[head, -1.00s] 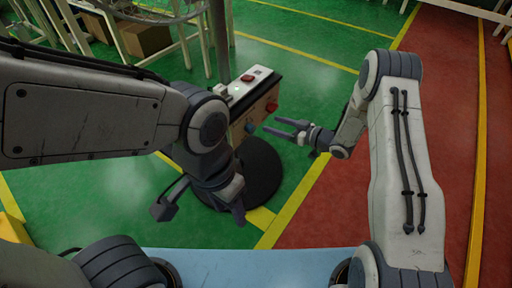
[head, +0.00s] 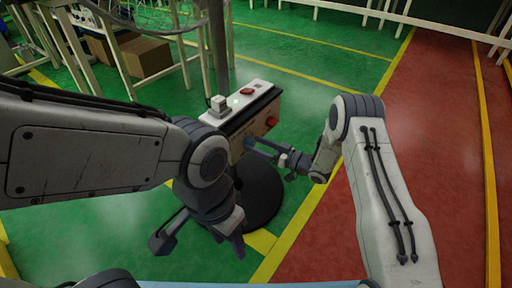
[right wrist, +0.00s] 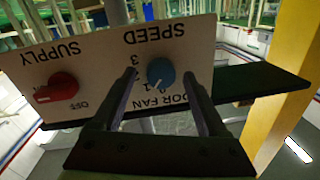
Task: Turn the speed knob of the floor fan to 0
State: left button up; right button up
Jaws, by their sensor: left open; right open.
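The blue speed knob (right wrist: 160,72) sits on a pale panel (right wrist: 100,58) that reads upside down in the right wrist view. Its pale pointer mark points down and slightly left in that view, near the printed digits; the exact setting is hard to read. My right gripper (right wrist: 160,78) is open, with one finger on each side of the knob; I cannot tell whether they touch it. In the head view my right gripper (head: 258,148) is at the front of the control box (head: 237,122). My left gripper (head: 198,238) is open and empty, low in front of the stand's base.
A red supply knob (right wrist: 57,89) sits beside the blue one; it also shows in the head view (head: 271,121). A red button (head: 246,92) is on the box top. The round black base (head: 262,195) stands on green floor. Cardboard boxes (head: 146,57) are behind.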

jog(key=shift+w+a, duration=0.1)
jog(key=shift+a, duration=0.1)
grip_shut()
jog(key=shift+n, duration=0.4)
jog(key=n+p, duration=0.1)
jog(key=n, duration=0.1)
jog(key=shift+r+n, duration=0.1)
jog(key=shift+n, duration=0.3)
jog(key=shift+n+h+p, duration=0.3)
jog(key=shift+n+p, duration=0.1)
jog(key=shift+n, duration=1.6)
